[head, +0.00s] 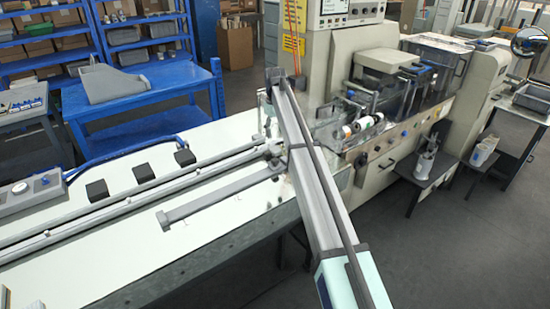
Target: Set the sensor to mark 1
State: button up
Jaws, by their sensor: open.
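A grey bar (222,196) lies along the light table top, with a small end block at its left end. Near its right end a small grey fitting (272,149) sits by the long rails, partly covered by a long grey beam. I cannot tell whether this fitting is the sensor. No mark or number can be read. I cannot make out my gripper or its fingertips; the long beam crosses the middle of the view and hides what is behind it.
Long rails (130,198) run along the table top (110,250). Several black blocks (144,172) and a grey control box (30,190) stand behind them. The wrapper machine (385,110) fills the right. A blue bench (150,105) and blue shelves stand behind. The front table top is clear.

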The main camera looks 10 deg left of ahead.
aim_at(275, 160)
notch_tip(275, 160, down, 14)
jog(key=p, duration=0.3)
grip_shut()
